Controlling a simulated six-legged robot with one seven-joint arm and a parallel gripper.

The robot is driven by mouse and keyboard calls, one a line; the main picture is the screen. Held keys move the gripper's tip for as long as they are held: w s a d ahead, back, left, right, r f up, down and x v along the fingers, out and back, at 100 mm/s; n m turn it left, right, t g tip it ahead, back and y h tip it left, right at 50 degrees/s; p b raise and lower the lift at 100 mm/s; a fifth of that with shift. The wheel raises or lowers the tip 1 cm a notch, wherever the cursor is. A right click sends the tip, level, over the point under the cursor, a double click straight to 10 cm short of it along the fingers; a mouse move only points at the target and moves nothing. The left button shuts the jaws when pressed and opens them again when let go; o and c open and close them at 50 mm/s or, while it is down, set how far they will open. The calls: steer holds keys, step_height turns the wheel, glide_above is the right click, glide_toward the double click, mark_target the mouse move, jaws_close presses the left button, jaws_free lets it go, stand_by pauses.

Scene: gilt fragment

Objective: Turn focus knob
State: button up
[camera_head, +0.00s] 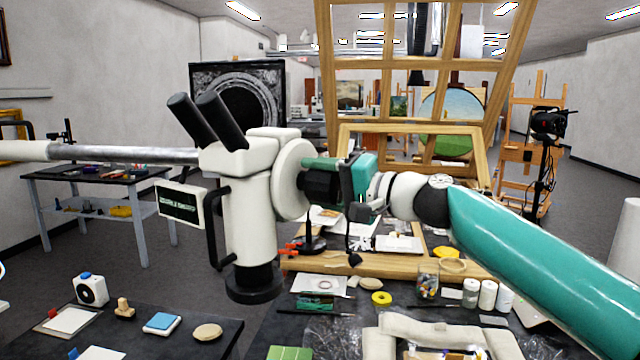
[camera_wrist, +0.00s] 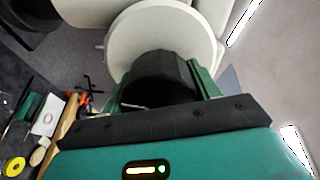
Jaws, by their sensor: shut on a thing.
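The white microscope (camera_head: 250,200) hangs on a horizontal boom at the left of centre in the head view, with black eyepieces on top and a black objective below. Its focus knob (camera_head: 318,182) is a dark ribbed cylinder on the right side of the round white housing (camera_head: 292,180). My gripper (camera_head: 322,180) comes from the right and is shut on the knob, with green fingers on opposite sides of it. In the wrist view the black knob (camera_wrist: 160,82) sits between the green fingers, in front of the white disc (camera_wrist: 165,35). The knob's far end is partly hidden by my gripper.
A dark worktable below holds a wooden frame (camera_head: 400,266), a yellow tape ring (camera_head: 381,298), a jar (camera_head: 427,282) and several white bottles. A second dark table (camera_head: 120,325) stands at lower left. A large wooden easel frame (camera_head: 415,65) rises behind my arm.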

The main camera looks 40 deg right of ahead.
steer(key=shift+m, duration=0.6)
steer(key=o, duration=1)
steer(key=v, duration=1.4)
steer(key=shift+w+r, duration=0.1)
stand_by(0.3)
